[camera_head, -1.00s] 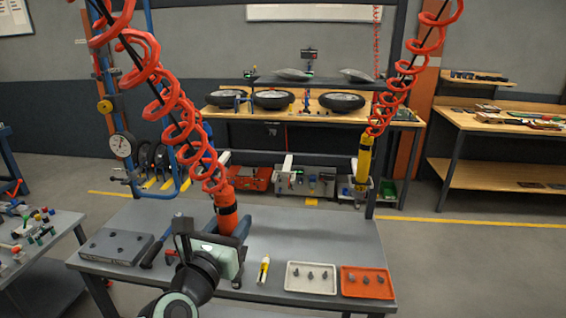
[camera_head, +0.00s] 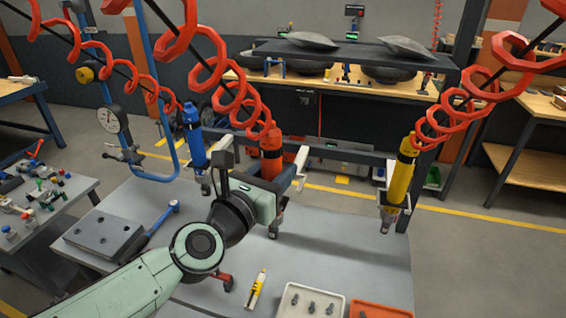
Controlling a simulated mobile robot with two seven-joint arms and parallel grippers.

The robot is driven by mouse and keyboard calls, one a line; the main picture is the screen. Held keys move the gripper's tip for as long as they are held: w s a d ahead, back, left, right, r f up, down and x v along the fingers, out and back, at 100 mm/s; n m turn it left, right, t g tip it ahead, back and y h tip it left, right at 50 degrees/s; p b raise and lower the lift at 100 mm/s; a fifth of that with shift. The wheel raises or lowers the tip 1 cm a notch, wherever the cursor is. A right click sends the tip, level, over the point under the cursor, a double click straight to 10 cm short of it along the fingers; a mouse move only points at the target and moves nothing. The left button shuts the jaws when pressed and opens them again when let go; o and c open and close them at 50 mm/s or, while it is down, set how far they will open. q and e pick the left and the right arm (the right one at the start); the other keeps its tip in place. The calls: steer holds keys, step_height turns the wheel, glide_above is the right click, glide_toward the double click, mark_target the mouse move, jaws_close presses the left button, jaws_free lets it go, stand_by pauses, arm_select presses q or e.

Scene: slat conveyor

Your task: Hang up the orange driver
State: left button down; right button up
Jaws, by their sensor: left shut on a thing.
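The orange driver (camera_head: 271,150) is upright at the end of a red coiled hose, in front of the dark crossbar. My left gripper (camera_head: 268,192) is shut on its body from the front left and holds it above the grey table. The gripper hides part of the driver; its dark lower tip shows below. A pale bracket (camera_head: 301,168) on the crossbar is just right of the driver; whether they touch I cannot tell. The blue driver (camera_head: 194,135) hangs to the left and the yellow driver (camera_head: 403,172) to the right, both upright. My right gripper is out of view.
The grey table (camera_head: 345,250) carries a dark block (camera_head: 104,235), a blue-handled tool (camera_head: 163,218), a yellow marker-like item (camera_head: 256,289), a white tray (camera_head: 285,307) and an orange tray (camera_head: 372,310). Red coiled hoses hang overhead. The table's right middle is clear.

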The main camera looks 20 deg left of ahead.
arm_select(q)
steer(key=w+f+b, duration=0.1)
steer(key=w+b, duration=0.1)
steer(key=w, duration=1)
steer(key=shift+w+d+f, duration=0.15)
steer(key=shift+w+f, duration=0.1)
steer(key=shift+f, duration=0.05)
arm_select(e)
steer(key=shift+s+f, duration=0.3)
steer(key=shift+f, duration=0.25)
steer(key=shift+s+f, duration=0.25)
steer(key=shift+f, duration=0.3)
arm_select(q)
steer(key=shift+s, duration=0.25)
steer(key=shift+f+b, duration=1.2)
steer(key=shift+b, duration=0.25)
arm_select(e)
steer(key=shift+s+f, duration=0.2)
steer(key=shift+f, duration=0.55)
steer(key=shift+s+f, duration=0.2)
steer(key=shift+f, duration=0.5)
